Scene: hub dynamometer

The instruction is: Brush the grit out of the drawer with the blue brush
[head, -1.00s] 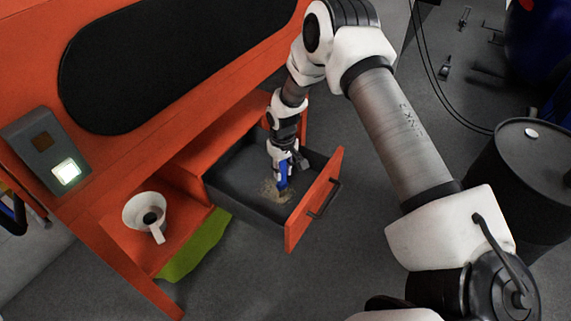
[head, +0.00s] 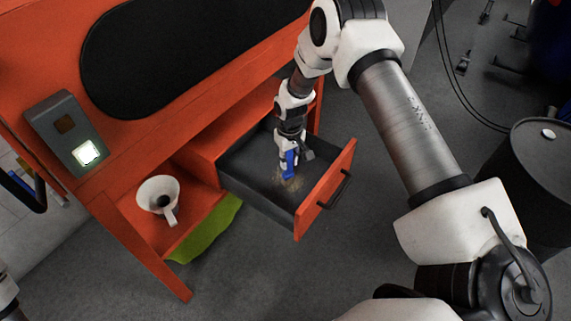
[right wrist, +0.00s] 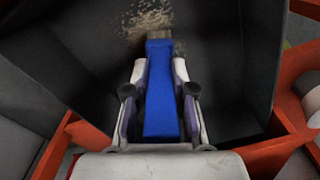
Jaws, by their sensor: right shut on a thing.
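The open drawer (head: 325,192) has an orange front with a dark handle and a dark grey inside. A patch of tan grit (head: 293,183) lies on its floor near the front; it also shows at the top of the right wrist view (right wrist: 146,20). My right gripper (head: 289,158) reaches down into the drawer, shut on the blue brush (right wrist: 160,95). The brush points down, its bristle end beside the grit. Whether the bristles touch the floor is unclear. My left gripper is out of view.
A white funnel-like cup (head: 158,196) stands on the orange shelf left of the drawer, with a green cloth (head: 207,230) hanging below. A grey box with a lit square (head: 86,153) is on the bench. A black drum (head: 545,170) stands at right.

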